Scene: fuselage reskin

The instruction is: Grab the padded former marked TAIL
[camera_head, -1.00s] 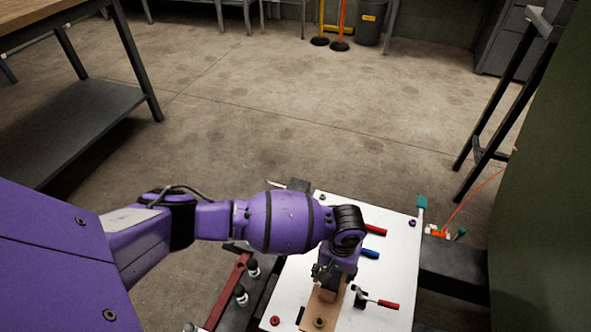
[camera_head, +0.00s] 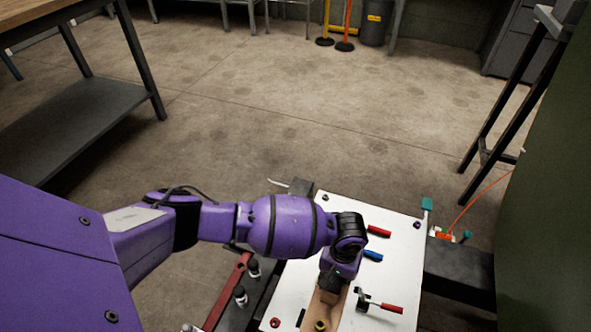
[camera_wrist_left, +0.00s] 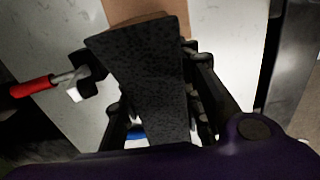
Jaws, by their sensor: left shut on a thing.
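A dark, speckled, wedge-shaped block (camera_wrist_left: 140,62) fills the middle of the left wrist view, between my left fingers. I take it for the padded former; no TAIL marking is readable. My left gripper (camera_wrist_left: 155,95) is shut on it. In the head view my left gripper (camera_head: 334,280) points down over a tan strip (camera_head: 322,311) on the white board (camera_head: 395,245), and hides most of the block. The tan strip also shows beyond the block in the wrist view (camera_wrist_left: 135,9). I cannot tell whether the block touches the strip. My right gripper is not in view.
Red-handled tools (camera_head: 378,231) and a blue-handled one (camera_head: 372,255) lie on the board near the gripper. A red-handled clamp (camera_head: 390,307) is close on the right. A large green panel (camera_head: 550,200) stands at the right edge. The floor beyond is open.

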